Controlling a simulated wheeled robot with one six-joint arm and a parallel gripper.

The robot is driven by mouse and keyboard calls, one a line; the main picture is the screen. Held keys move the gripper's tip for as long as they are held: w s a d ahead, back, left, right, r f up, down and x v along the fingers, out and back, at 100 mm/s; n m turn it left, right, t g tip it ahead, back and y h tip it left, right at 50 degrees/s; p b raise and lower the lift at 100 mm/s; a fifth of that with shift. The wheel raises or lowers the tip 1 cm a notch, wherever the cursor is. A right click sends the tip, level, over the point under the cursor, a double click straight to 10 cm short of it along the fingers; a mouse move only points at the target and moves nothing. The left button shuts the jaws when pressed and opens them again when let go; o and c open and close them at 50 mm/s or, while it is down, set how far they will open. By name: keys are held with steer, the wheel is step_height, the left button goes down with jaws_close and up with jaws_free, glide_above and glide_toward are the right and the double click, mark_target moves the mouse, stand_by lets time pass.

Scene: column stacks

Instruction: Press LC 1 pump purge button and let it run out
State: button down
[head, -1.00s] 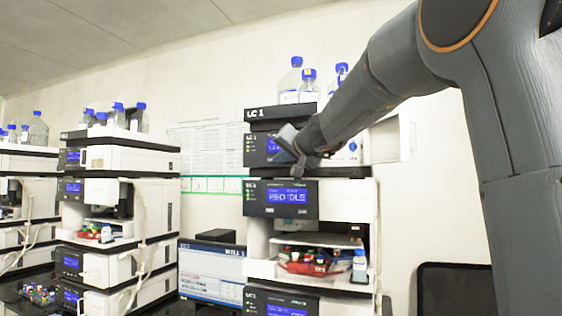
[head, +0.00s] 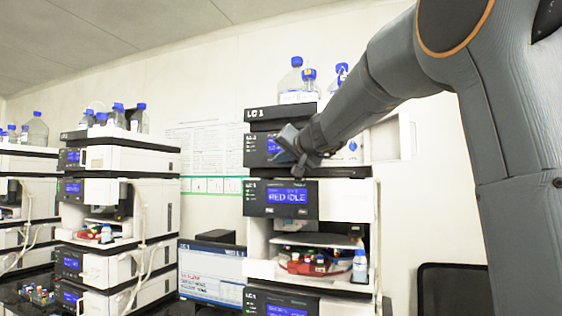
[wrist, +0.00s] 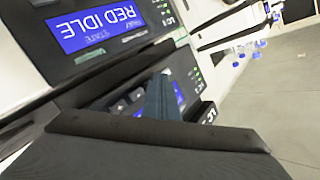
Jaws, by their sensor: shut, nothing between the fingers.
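The LC 1 stack (head: 258,114) stands at centre right in the head view, with bottles on top. Its pump module (head: 256,150) has a dark front panel with a blue display, partly hidden by my gripper. My gripper (head: 290,150) is shut and empty, right at this panel; I cannot tell whether it touches. In the wrist view the fingers (wrist: 162,98) lie over the panel with the small buttons (wrist: 125,103). I cannot read which one is the purge button. The module below has a display (head: 287,196) reading "RED IDLE", also large in the wrist view (wrist: 95,22).
An open sampler bay with vials (head: 310,262) sits lower in the LC 1 stack. A second stack (head: 125,160) stands to the left, with another beyond it. A monitor (head: 211,272) stands between the stacks. A dark chair back (head: 455,290) is at lower right.

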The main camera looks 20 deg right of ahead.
steer(key=shift+s+a+b, duration=0.3)
steer(key=shift+s+a, duration=0.15)
steer(key=shift+s, duration=0.15)
steer(key=s+a, duration=0.1)
steer(key=s, duration=0.1)
steer(key=s+a+b, duration=0.1)
steer(key=s+a, duration=0.1)
stand_by(0.4)
stand_by(0.7)
